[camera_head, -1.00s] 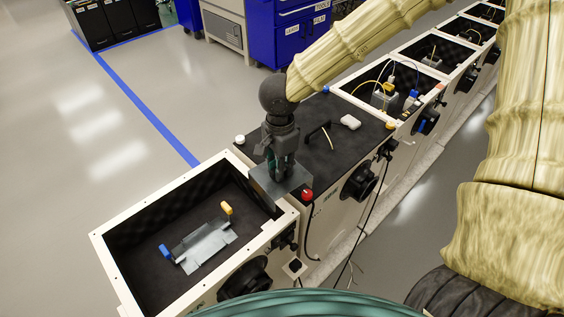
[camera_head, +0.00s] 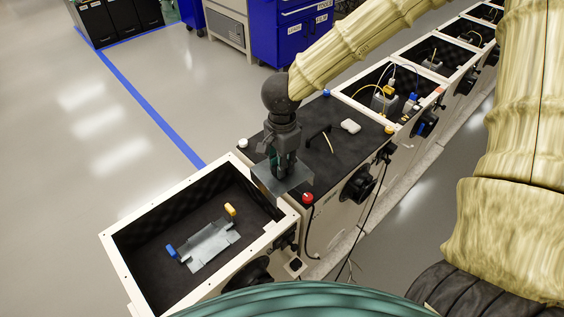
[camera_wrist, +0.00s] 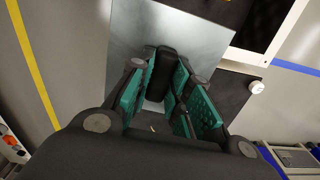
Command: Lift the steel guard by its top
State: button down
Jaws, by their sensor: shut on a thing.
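The steel guard (camera_head: 297,178) is a plain grey metal sheet at the end of my arm in the head view. It is near the corner between the open box and the black lid. My gripper (camera_head: 284,167) points down and is shut on the guard. In the wrist view the guard (camera_wrist: 168,30) reaches up from between the green finger pads of my gripper (camera_wrist: 166,88). I cannot tell exactly how far the guard is from the box rim.
The open white-rimmed box (camera_head: 122,262) holds a bent metal bracket (camera_head: 209,243) with blue and yellow ends. The black lid (camera_head: 318,150) carries a handle and a white block (camera_head: 350,126). A red button (camera_head: 308,198) is close to the guard. More boxes run to the back right.

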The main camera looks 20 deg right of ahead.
jog(key=shift+r+p, duration=1.7)
jog(key=shift+p, duration=0.35)
jog(key=shift+f, duration=0.15)
